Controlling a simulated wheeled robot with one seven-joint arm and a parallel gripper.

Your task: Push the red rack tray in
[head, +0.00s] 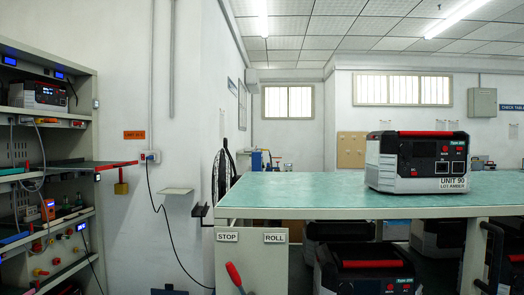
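The rack (86,95) stands along the left side of the head view, with several shelves. A tray with a red edge (116,166) sticks out to the right, past the rack's front upright, at about mid height. Its top looks dark and seems bare. A yellow block-like thing (121,187) shows just below the red edge; I cannot tell whether it hangs from the tray or is on the wall behind. The tray's inner part is partly hidden by the shelf and cables. My gripper is not in view.
A green-topped cart (290,190) on the right carries a grey and black unit (415,162), with more units below. Its near end has STOP and ROLL labels and a red lever (235,276). A black cable (158,208) hangs from a wall socket. The space between rack and cart looks open.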

